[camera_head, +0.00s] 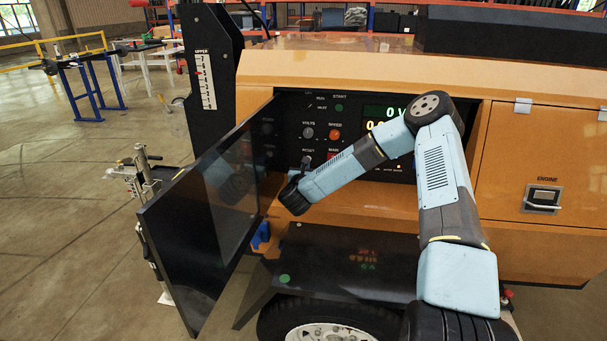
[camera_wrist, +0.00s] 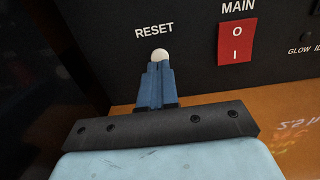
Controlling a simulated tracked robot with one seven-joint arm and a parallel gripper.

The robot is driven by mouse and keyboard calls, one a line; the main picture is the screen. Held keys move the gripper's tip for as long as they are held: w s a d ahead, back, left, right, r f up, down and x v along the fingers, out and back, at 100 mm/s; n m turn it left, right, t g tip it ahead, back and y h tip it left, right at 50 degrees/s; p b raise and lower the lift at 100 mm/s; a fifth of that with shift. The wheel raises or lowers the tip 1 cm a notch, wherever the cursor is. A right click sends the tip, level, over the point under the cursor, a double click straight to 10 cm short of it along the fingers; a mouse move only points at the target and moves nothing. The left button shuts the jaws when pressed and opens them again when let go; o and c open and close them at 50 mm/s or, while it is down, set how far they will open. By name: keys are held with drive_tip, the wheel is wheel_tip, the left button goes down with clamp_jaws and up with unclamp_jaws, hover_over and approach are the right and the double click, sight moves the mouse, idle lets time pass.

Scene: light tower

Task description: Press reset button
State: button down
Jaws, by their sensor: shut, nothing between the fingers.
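The reset button is a small round white button (camera_wrist: 160,55) on the black control panel, just below the word RESET in the wrist view. My gripper (camera_wrist: 160,66) is shut, with its blue fingertips together right at the lower edge of the button. Whether the tips touch or press it I cannot tell. In the head view my gripper (camera_head: 304,166) is at the lower left of the control panel (camera_head: 296,108), under the RESET label, and the button is mostly hidden there.
A red MAIN switch (camera_wrist: 236,41) sits right of the button. An open dark door (camera_head: 190,225) stands left of the panel, close to my wrist. The orange housing (camera_head: 350,68) surrounds the panel. A black fender (camera_head: 345,260) lies below.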

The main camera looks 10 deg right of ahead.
drive_tip(key=shift+x, duration=1)
drive_tip(key=shift+w+d, duration=0.2)
drive_tip(key=shift+w, duration=0.3)
drive_tip(key=shift+w+d+r, duration=0.15)
drive_tip(key=shift+w+r, duration=0.05)
drive_tip(key=shift+r, duration=0.15)
drive_tip(key=shift+s+a+f, duration=0.25)
drive_tip(key=shift+s, duration=0.2)
drive_tip(key=v, duration=1.4)
drive_tip(key=shift+w+a+f, duration=0.1)
